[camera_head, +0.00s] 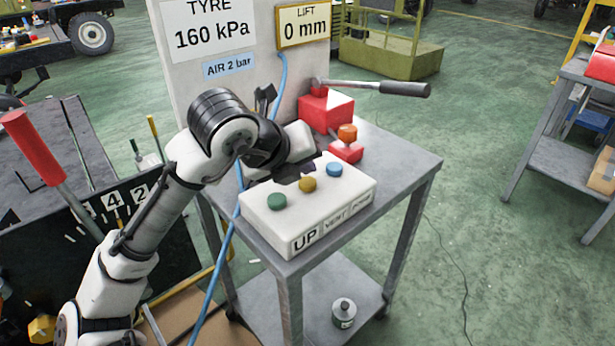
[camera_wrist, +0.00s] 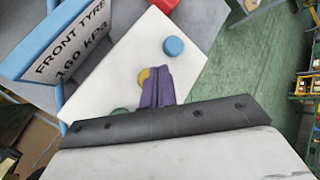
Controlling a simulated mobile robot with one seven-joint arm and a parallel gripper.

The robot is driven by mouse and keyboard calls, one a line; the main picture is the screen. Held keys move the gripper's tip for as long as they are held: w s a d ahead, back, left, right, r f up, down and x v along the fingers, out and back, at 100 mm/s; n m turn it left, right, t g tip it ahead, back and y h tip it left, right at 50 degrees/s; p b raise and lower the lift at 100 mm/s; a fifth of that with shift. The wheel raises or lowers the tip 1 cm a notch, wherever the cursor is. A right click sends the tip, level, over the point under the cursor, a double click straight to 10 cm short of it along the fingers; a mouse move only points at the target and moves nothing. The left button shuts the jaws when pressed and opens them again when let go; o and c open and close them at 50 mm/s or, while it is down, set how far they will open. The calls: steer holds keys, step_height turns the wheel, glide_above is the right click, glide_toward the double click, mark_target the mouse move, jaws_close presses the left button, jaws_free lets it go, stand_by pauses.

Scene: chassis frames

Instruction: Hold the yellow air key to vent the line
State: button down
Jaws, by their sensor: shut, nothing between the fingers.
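The yellow air key (camera_head: 307,184) is the middle of three round keys on a white box, between a green key (camera_head: 277,201) and a blue key (camera_head: 334,169). The box's front reads UP and VENT; a third label is hard to read. My gripper (camera_head: 304,177) is shut and empty, its dark fingers close by the yellow key. In the wrist view the purple-grey fingertips (camera_wrist: 155,71) overlap the right part of the yellow key (camera_wrist: 143,76). I cannot tell whether they touch or press it. The fingers and palm partly hide the green key (camera_wrist: 120,111).
The panel behind shows TYRE 160 kPa (camera_head: 208,27), LIFT 0 mm (camera_head: 303,27) and AIR 2 bar (camera_head: 228,67). A red jack with a long handle (camera_head: 380,87) and a small red block with an orange knob (camera_head: 347,134) stand behind the box. A blue hose (camera_head: 239,200) hangs left.

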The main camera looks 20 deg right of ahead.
mark_target(304, 184)
step_height(304, 184, up, 5)
steer(key=p, duration=0.4)
stand_by(0.5)
